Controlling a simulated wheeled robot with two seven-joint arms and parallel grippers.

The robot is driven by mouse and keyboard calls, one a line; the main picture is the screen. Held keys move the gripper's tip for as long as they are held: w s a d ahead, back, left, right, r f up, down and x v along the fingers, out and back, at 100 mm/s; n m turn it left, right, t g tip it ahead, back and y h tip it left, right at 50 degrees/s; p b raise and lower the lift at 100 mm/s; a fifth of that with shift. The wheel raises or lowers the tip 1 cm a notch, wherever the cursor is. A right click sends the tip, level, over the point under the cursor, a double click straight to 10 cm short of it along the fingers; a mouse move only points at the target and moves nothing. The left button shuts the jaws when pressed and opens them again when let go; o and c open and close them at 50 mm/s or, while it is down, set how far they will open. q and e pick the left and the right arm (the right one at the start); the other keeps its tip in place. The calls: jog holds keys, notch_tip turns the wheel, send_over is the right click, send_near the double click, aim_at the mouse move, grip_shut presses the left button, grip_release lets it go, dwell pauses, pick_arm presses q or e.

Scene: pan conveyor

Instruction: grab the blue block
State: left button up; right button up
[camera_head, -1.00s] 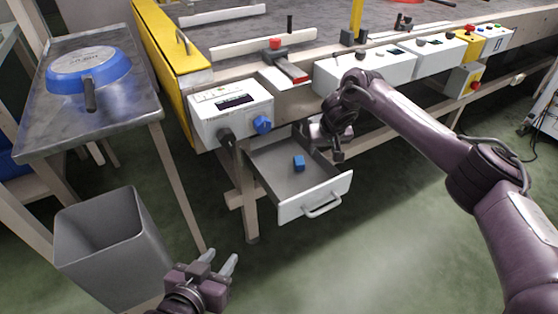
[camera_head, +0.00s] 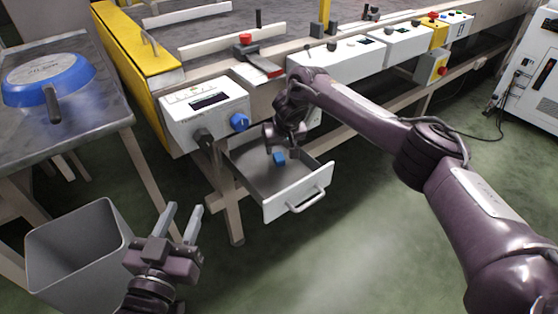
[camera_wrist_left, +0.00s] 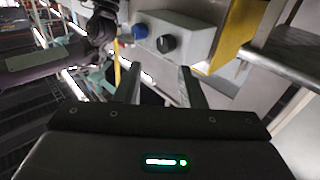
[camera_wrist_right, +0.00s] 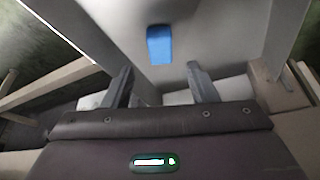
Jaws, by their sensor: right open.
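The small blue block (camera_head: 279,159) lies on the floor of the open grey drawer (camera_head: 291,205) under the conveyor's control box. In the right wrist view the blue block (camera_wrist_right: 159,45) is straight ahead, beyond the fingertips and apart from them. My right gripper (camera_head: 284,150) is at the drawer's back, close to the block; in its wrist view its two fingers (camera_wrist_right: 162,80) are apart with nothing between them. My left gripper (camera_head: 182,222) is open and empty, low at the front left beside the grey bin; its fingers also show apart in the left wrist view (camera_wrist_left: 163,82).
A grey bin (camera_head: 78,232) stands at the lower left. A white control box (camera_head: 190,120) with a blue knob (camera_head: 239,122) hangs above the drawer. The drawer's walls surround the block. Open floor lies in front.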

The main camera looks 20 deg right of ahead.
aim_at(278, 154)
jog(key=shift+b+x, duration=0.5)
jog(key=shift+x, duration=0.5)
jog(key=shift+b+x, duration=0.5)
jog(key=shift+x, duration=0.55)
jog(key=shift+a+f, duration=0.1)
pick_arm(q)
jog(key=s+a+r+t+h, duration=0.1)
jog(key=s+r+t+h, duration=0.1)
jog(key=r+t, duration=0.2)
jog(key=s+a+r+t+h, duration=0.1)
jog(key=r+t, duration=0.3)
jog(key=r, duration=0.7)
jog(key=shift+s+a+h, duration=0.35)
jog(key=shift+s+h, duration=0.05)
jog(key=shift+s, duration=0.1)
pick_arm(e)
jog(key=c, duration=1)
